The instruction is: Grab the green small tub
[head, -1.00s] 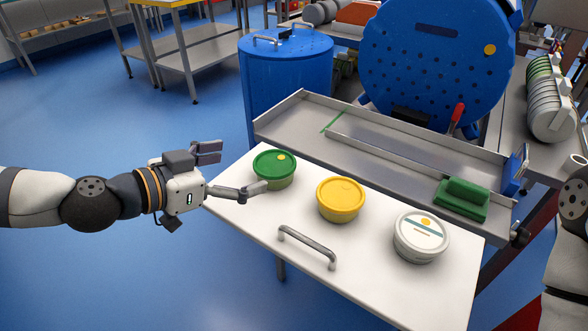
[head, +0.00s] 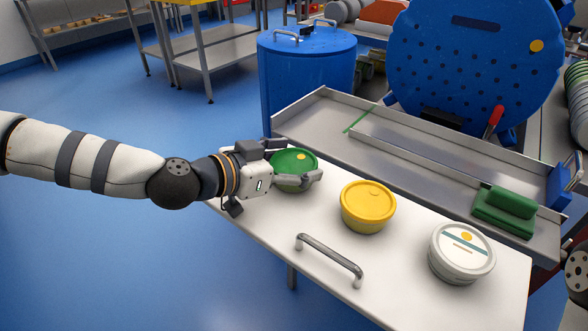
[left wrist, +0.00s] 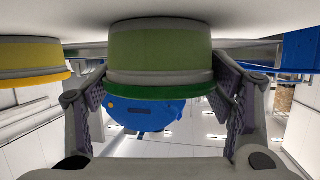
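The green small tub (head: 293,160), with a green lid and a yellow dot, stands upright at the left end of the white board (head: 285,218). My left gripper (head: 300,161) is at the tub, with one finger on its far side and one on its near side. In the left wrist view the tub (left wrist: 160,52) sits between the two spread fingers, close to both pads. I see no clear grip, and contact is hard to tell. My right gripper is out of view; only part of my right arm shows at the right edge.
A yellow tub (head: 368,206) stands just right of the green one, and a white tub (head: 461,253) further right. A metal handle (head: 329,258) rises from the board's front. A metal tray (head: 400,165) with a green block (head: 505,209) runs behind.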

